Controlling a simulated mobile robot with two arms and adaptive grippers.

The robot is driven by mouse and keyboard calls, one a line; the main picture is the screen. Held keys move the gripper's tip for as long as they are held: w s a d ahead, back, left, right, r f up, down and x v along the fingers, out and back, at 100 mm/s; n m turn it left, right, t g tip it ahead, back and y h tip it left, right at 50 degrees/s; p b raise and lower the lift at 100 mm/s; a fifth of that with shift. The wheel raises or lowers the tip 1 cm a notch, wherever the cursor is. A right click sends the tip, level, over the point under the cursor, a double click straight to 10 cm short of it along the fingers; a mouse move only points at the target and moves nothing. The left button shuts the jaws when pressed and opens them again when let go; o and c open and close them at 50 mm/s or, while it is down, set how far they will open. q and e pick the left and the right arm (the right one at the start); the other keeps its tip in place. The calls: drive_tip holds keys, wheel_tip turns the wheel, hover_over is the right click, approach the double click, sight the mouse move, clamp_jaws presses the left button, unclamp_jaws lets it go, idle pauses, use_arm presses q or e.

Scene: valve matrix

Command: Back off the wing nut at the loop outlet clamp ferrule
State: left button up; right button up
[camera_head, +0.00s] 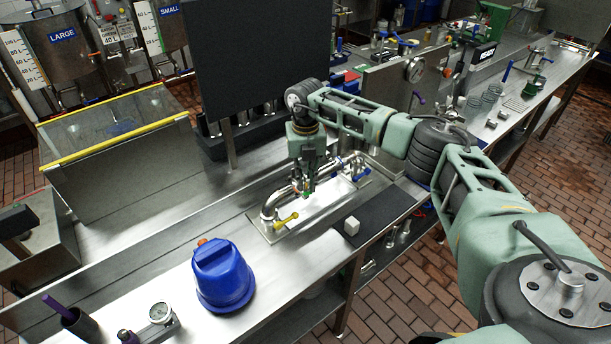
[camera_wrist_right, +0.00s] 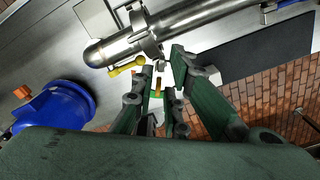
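A steel pipe loop (camera_head: 268,209) lies over a shallow tray on the bench, with a yellow valve handle (camera_head: 287,220) at its near end. In the right wrist view a clamp ferrule (camera_wrist_right: 147,34) rings the steel pipe (camera_wrist_right: 190,22), and the yellow handle (camera_wrist_right: 127,66) is beside it. My right gripper (camera_head: 307,190) is over the loop, pointing down. In the wrist view its fingertips (camera_wrist_right: 161,68) are apart, just below the clamp. A small pale part, perhaps the wing nut (camera_wrist_right: 161,63), shows near the tips; contact cannot be told. My left gripper is out of view.
A blue bucket-shaped container (camera_head: 222,277) stands on the bench at left. A white block (camera_head: 351,226) sits on a dark mat (camera_head: 378,214) right of the loop. A black panel (camera_head: 258,60) rises behind. Blue handles (camera_head: 362,174) are at the loop's far end.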

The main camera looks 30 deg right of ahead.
clamp_jaws()
drive_tip(key=n+b, duration=0.3)
drive_tip(key=n, duration=0.1)
drive_tip(key=shift+f, duration=0.1)
drive_tip(key=n+b, duration=0.2)
drive_tip(key=n, duration=0.1)
drive_tip(key=shift+n, duration=0.3)
drive_tip(key=n+b, duration=0.1)
drive_tip(key=n, duration=0.2)
drive_tip(key=shift+n, duration=0.3)
drive_tip(key=n+b, duration=0.2)
drive_tip(key=n, duration=0.3)
drive_tip(key=n+b, duration=0.1)
drive_tip(key=n, duration=0.5)
drive_tip(key=shift+r, duration=0.2)
drive_tip(key=shift+n, duration=0.5)
